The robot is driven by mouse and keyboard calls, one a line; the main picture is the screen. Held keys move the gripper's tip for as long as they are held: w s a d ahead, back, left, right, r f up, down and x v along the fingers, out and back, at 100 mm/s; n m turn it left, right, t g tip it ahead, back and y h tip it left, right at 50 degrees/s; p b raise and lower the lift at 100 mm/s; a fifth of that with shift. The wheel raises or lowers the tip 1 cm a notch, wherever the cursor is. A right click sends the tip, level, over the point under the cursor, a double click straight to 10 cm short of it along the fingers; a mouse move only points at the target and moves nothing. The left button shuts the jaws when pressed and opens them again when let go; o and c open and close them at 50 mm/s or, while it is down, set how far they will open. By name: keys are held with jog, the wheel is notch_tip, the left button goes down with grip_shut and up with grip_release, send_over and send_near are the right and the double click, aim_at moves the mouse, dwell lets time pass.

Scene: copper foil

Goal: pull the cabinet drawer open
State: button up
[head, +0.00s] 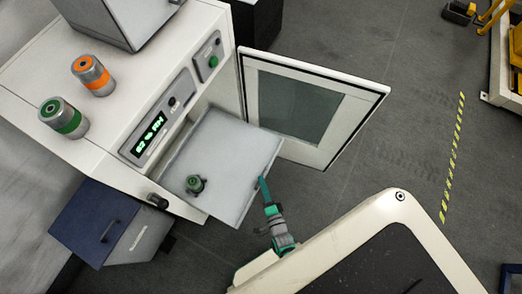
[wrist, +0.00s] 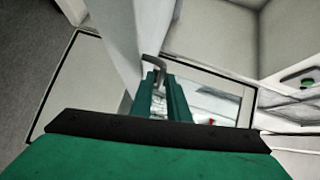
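The white cabinet (head: 110,123) stands at the left with its front open. A flat pale drawer or tray (head: 226,150) juts out of it, with a small grey-green canister (head: 195,185) on top. My gripper (head: 262,185) is at the right edge of this tray in the head view. In the wrist view, its two green fingers (wrist: 161,83) point at a grey bent handle (wrist: 153,66). The handle's end reaches between or just past the fingertips. A small gap shows between the fingers. I cannot tell whether they press on the handle.
An open door (head: 355,88) with a dark window swings out right of the tray. A blue box (head: 85,222) with a dark handle stands below left. Orange-topped (head: 93,75) and green-topped (head: 64,118) canisters sit on the cabinet. The grey floor at right is mostly clear.

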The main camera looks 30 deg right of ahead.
jog(key=v, duration=0.7)
jog(key=shift+s, duration=0.3)
jog(key=shift+r, duration=0.2)
jog(key=s+a+r+n+y, duration=0.1)
jog(key=a+r+n, duration=0.4)
jog(key=r, duration=0.5)
jog(key=s+a+r+n+y, duration=0.1)
jog(key=s+a+r+n, duration=0.2)
jog(key=a+r+n, duration=0.2)
jog(key=s+a+r+n+y, duration=0.2)
jog(key=a+r+n, duration=0.3)
jog(key=r+n, duration=0.4)
notch_tip(320, 180, up, 7)
jog(key=shift+a+f+g, duration=0.15)
jog(key=shift+g, duration=0.15)
